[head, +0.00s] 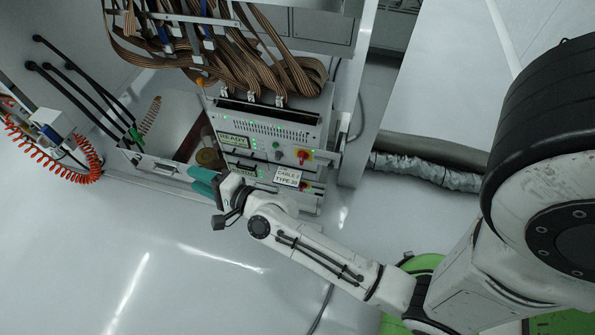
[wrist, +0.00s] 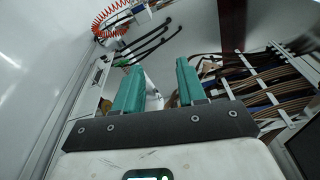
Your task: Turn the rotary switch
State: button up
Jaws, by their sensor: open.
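A red switch on a yellow base (head: 302,157), which looks like the rotary switch, sits on the right of the grey control panel (head: 265,134) in the head view. My gripper (head: 203,182) is to the lower left of it, in front of the panel's lower left side and apart from the switch. In the wrist view my gripper's two teal fingers (wrist: 158,78) are spread apart with nothing between them. The switch cannot be made out in the wrist view.
An open drawer (head: 160,168) lies left of the panel. Brown ribbon cables (head: 240,60) hang above it. A coiled orange hose (head: 85,172) and black cables (head: 85,90) are at the left. A label (head: 287,176) sits below the switch.

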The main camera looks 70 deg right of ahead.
jog(key=s+d+f+m+h+b, duration=0.2)
jog(key=d+f+m+h+b, duration=0.4)
jog(key=m, duration=0.4)
jog(key=m+g+h+b, duration=0.95)
jog(key=m+g, duration=0.65)
jog(key=m, duration=0.6)
send_near(301, 158)
jog(key=shift+h, duration=0.45)
jog(key=d, duration=0.3)
jog(key=d+b, duration=0.1)
jog(key=d, duration=0.4)
jog(key=shift+w+d+f, duration=0.2)
jog(key=shift+w+d, duration=0.1)
jog(key=shift+w, duration=0.05)
grip_shut()
